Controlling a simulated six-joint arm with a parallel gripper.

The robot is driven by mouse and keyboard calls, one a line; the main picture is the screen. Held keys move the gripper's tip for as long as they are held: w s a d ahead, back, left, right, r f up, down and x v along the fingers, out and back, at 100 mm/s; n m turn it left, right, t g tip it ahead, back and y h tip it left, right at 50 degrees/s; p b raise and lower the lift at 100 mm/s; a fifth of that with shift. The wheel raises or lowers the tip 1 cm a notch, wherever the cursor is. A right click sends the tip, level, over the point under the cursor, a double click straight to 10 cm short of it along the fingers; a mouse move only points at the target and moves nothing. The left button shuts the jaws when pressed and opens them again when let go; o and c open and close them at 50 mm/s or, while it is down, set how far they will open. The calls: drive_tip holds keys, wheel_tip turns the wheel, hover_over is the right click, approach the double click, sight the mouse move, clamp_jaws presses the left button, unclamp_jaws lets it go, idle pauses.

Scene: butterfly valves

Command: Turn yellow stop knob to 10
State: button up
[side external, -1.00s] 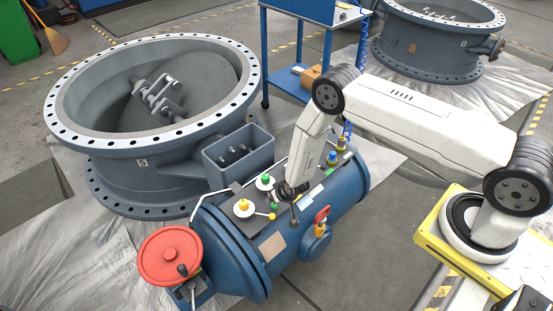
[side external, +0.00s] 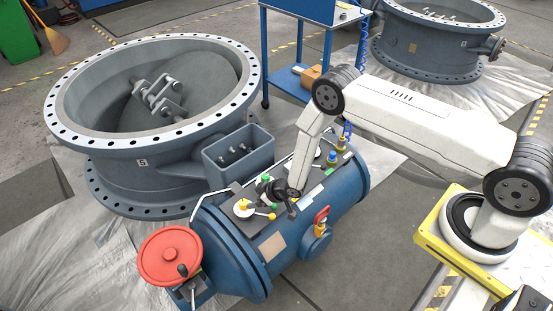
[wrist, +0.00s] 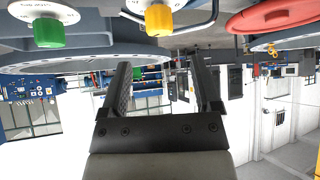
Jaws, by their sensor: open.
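The yellow stop knob (side external: 243,204) sits on a white round dial (side external: 238,213) on top of the blue tank (side external: 345,188). In the wrist view the yellow knob (wrist: 158,20) is at the top, beyond the open fingers and between their lines. The dial's numbers around it are too small to read. My gripper (side external: 263,187) is just to the right of the yellow knob in the side view, apart from it. In the wrist view its two fingers (wrist: 160,72) are spread with nothing between them. The gripper partly covers the green knob's area in the side view.
A green knob (wrist: 48,32) on a white dial is beside the yellow one. A red handwheel (side external: 170,256) is at the tank's left end. A red lever (side external: 321,215) is on the tank's front. A large grey valve (side external: 150,175) stands behind.

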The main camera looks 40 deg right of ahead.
sight(243, 202)
drive_tip(key=shift+w+f, duration=0.1)
drive_tip(key=shift+x, duration=3.7)
clamp_jaws()
